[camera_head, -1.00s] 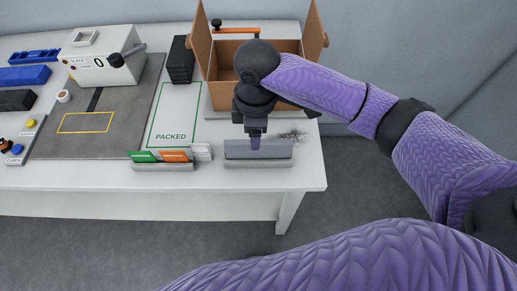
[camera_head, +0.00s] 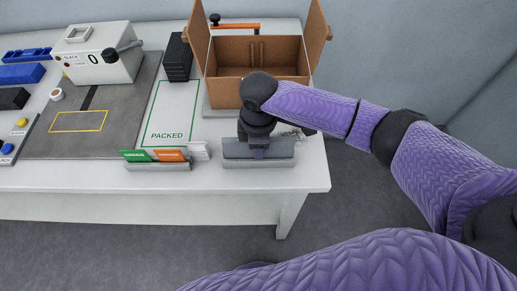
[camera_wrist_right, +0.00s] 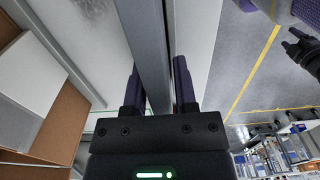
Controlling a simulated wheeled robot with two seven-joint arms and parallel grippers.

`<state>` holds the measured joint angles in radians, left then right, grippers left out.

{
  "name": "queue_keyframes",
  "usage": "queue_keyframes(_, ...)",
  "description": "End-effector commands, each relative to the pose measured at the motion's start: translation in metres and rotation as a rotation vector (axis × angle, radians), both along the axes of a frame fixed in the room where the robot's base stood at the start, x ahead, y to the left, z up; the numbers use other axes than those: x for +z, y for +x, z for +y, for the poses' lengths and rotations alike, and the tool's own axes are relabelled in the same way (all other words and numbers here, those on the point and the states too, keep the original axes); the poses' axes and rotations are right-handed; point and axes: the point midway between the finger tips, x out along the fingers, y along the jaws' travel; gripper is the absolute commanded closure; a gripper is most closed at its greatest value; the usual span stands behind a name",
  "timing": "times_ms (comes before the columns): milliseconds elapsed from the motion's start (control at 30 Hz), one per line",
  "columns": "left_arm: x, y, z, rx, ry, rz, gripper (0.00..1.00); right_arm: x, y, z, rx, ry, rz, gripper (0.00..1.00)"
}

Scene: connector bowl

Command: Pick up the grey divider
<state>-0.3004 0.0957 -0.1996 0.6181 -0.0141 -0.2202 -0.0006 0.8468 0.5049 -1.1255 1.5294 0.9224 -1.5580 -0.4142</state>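The grey divider (camera_head: 232,149) is a long grey plate standing in a low grey holder (camera_head: 256,164) near the table's front right edge. My right gripper (camera_head: 260,153) is down at the middle of the divider, pointing downward. In the right wrist view, the grey divider (camera_wrist_right: 146,40) runs between the two purple fingers of the right gripper (camera_wrist_right: 160,82). The fingers are apart, one on each side of it, and look open. Whether either finger touches it is hard to tell.
An open cardboard box (camera_head: 225,88) stands just behind. A holder with green and orange cards (camera_head: 158,156) is to the left. The PACKED area (camera_head: 172,112) is empty. A grey machine (camera_head: 98,66) and blue bins (camera_head: 22,73) stand further left.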

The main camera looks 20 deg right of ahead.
Motion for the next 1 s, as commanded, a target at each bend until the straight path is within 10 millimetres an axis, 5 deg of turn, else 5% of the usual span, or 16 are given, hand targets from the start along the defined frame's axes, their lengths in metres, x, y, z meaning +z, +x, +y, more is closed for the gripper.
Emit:
queue_keyframes(167,0.0,0.0,-0.003,0.001,-0.004,0.0,0.41,0.0,0.0,0.0,0.0,0.0,0.0,1.0)
queue_keyframes(567,0.002,0.0,-0.004,0.003,-0.007,0.001,0.41,0.004,0.0,0.0,0.0,0.001,-0.001,1.0)
queue_keyframes(1000,0.032,0.001,0.0,0.002,0.001,-0.003,0.41,0.102,0.0,-0.001,-0.047,0.003,-0.004,1.0)
